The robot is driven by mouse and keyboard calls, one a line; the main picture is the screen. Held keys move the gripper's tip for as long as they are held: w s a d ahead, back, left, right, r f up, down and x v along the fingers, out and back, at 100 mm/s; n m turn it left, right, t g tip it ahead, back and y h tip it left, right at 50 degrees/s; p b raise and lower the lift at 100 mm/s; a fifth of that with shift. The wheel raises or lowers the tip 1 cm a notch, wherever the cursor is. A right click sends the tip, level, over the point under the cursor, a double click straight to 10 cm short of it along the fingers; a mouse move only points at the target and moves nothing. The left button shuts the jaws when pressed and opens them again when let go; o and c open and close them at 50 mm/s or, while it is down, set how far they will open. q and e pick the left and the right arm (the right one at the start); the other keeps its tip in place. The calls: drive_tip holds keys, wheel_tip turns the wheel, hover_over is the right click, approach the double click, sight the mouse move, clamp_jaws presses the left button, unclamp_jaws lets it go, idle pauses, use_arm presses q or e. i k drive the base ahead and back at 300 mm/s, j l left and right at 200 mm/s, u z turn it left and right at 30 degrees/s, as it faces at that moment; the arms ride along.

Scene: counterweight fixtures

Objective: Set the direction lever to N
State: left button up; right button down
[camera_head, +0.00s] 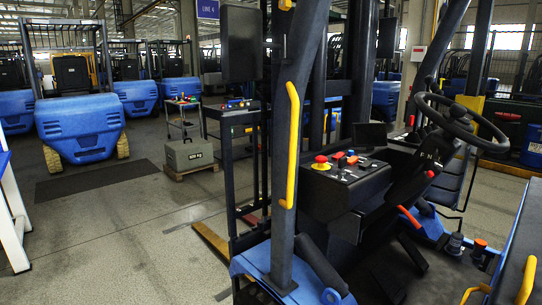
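The forklift's steering column (405,182) stands right of centre, with white letters on its panel that look like F and N. A small lever with a red tip (430,174) sticks out just below these letters and may be the direction lever. The picture is too small to tell which position it is in. The black steering wheel (490,146) is above and to the right of it. A longer red-handled lever (409,217) sits lower on the column. Neither of my grippers is in view.
A dark control console (345,176) with a red mushroom button (321,159) stands left of the column. A yellow grab rail (292,145) runs up the dark front pillar (300,110). A grey weight block (189,154) rests on a pallet. Open floor lies left.

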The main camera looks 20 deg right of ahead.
sight(436, 166)
drive_tip(key=z, duration=1.6)
drive_tip(key=i+j+z, duration=0.2)
drive_tip(key=k+l, duration=0.05)
drive_tip(key=k, duration=0.05)
